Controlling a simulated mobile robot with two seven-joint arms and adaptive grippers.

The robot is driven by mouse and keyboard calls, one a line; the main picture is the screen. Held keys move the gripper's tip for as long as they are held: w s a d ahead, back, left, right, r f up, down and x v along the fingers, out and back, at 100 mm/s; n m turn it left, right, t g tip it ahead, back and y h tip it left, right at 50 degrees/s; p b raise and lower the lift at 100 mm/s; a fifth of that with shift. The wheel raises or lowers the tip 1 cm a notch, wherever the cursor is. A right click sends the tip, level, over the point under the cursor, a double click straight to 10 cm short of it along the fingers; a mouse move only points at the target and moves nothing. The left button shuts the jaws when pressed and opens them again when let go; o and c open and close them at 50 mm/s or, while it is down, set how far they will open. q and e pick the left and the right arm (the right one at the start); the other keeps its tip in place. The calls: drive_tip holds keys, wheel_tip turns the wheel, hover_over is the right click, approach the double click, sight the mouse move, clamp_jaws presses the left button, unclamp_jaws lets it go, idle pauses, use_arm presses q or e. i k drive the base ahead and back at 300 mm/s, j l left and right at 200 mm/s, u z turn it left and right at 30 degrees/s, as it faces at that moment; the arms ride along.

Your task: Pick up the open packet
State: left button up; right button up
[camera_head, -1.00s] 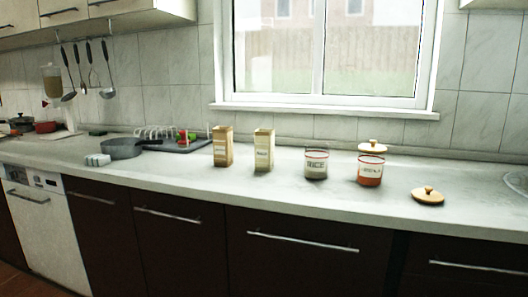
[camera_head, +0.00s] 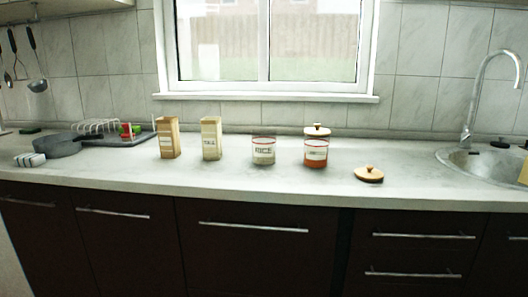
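Two upright packets stand side by side on the counter in the head view. The left one is a brown packet (camera_head: 169,138) with a pale label. The right one is a cream packet (camera_head: 211,139) with a label too small to read. I cannot tell from here which of them is open. To their right stand a lidless glass jar labelled rice (camera_head: 263,151) and a jar with orange-red contents (camera_head: 315,153). Neither of my grippers is in view.
A wooden lid (camera_head: 369,174) lies on the counter, and another lid (camera_head: 317,131) shows behind the orange-red jar. A grey pan (camera_head: 62,146) and a dish rack (camera_head: 97,130) are at left, a sink (camera_head: 470,160) with a tap (camera_head: 487,90) at right. The counter front is clear.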

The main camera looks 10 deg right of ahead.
sight(210, 126)
drive_tip(key=i+j, duration=0.15)
drive_tip(key=j, duration=0.25)
drive_tip(key=i+j+z, duration=0.15)
drive_tip(key=j, duration=0.6)
drive_tip(key=i+j+z, duration=0.15)
drive_tip(key=j, duration=0.25)
